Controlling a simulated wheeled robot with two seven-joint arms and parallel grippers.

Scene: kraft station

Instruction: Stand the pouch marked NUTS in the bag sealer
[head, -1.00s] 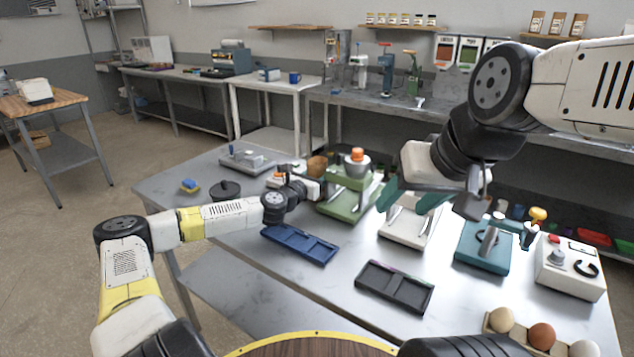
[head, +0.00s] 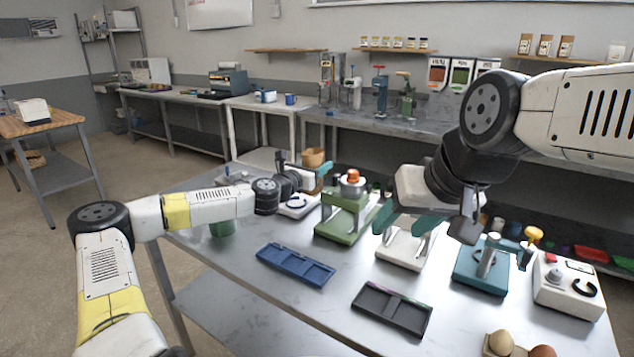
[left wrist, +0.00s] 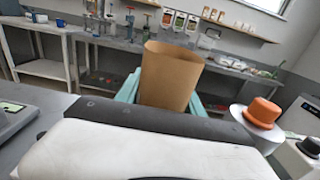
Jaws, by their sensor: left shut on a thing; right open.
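A brown kraft pouch (head: 313,157) is held upright above the back of the table by my left gripper (head: 322,174). In the left wrist view the pouch (left wrist: 170,75) stands between the teal fingers, its top open. No NUTS marking shows on the side in view. I cannot tell for certain which machine is the bag sealer. My right gripper (head: 415,222) is open and empty above the front machines.
A green press with an orange knob (head: 345,215) stands right of the left gripper. A blue tray (head: 296,265) and black tray (head: 392,309) lie in front. A white press (head: 405,250), teal press (head: 482,268) and white box (head: 568,290) line the right side.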

